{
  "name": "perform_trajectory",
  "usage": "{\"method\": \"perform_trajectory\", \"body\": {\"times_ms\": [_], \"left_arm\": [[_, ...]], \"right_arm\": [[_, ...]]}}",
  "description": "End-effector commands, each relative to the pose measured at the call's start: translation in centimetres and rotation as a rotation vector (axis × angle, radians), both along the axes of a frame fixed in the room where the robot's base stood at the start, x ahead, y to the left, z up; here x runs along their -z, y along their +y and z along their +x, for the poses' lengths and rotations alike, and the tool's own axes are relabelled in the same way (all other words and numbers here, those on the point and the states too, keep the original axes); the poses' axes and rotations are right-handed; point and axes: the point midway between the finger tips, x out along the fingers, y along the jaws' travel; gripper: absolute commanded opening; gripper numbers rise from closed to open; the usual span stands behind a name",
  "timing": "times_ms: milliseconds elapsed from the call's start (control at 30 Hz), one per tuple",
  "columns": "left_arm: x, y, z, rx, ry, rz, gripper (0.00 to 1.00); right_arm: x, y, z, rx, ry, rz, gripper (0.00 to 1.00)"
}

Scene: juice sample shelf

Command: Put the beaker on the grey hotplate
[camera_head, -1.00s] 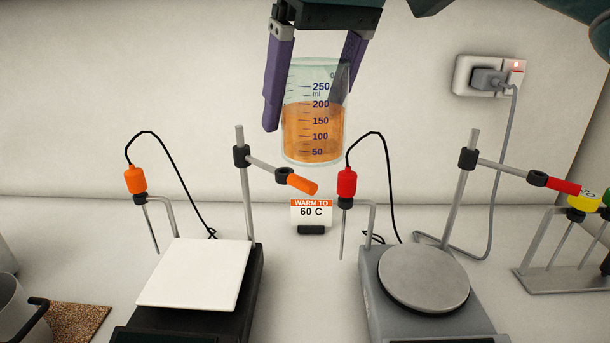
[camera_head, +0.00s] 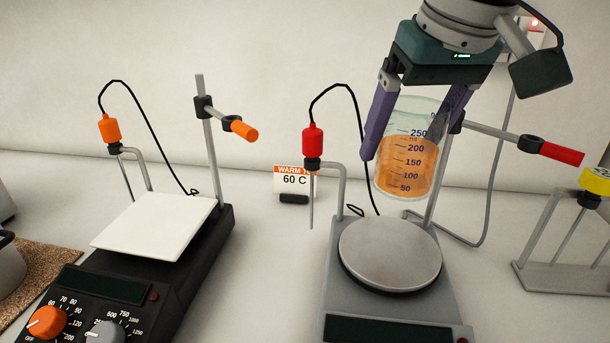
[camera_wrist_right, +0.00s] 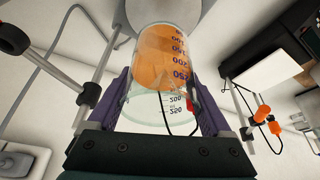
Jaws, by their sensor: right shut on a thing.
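The beaker (camera_head: 408,160) is clear glass with orange liquid and blue volume marks. My right gripper (camera_head: 413,130) is shut on it, with a purple finger on each side, and holds it tilted slightly in the head view. The grey hotplate (camera_head: 345,290) has a round metal top (camera_head: 390,255). The beaker is above and behind the middle of this top, apart from it. In the right wrist view the beaker (camera_wrist_right: 165,65) is between the purple fingers (camera_wrist_right: 162,100), with the round plate (camera_wrist_right: 150,12) beyond its base. My left gripper is not in view.
A black hotplate (camera_head: 185,275) with a white square top (camera_head: 155,226) stands at the left. A red probe (camera_head: 313,141) stands left of the grey hotplate; a rod with a red-tipped clamp (camera_head: 560,153) is at its right. A "WARM TO 60 C" card (camera_head: 293,182) stands behind, between the hotplates.

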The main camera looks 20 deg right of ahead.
Motion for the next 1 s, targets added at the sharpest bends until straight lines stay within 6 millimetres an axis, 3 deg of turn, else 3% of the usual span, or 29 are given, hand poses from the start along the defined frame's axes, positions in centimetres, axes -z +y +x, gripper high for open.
{"method": "perform_trajectory", "body": {"times_ms": [33, 133, 367, 600, 1000], "left_arm": [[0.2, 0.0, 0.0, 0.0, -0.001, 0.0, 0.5], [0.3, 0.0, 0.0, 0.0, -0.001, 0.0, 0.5], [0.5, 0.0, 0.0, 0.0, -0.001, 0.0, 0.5], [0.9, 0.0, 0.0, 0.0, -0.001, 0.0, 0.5], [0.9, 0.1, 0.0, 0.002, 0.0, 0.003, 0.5]], "right_arm": [[1.5, -0.1, -0.1, 0.001, 0.004, -0.001, 0.09], [3.4, 0.0, -0.1, 0.001, 0.002, -0.002, 0.09], [5.5, 0.0, 0.0, 0.001, -0.001, -0.001, 0.09], [8.9, 0.0, 0.0, 0.001, 0.0, -0.001, 0.09], [9.5, 0.0, 0.0, 0.0, -0.002, 0.0, 0.09]]}}
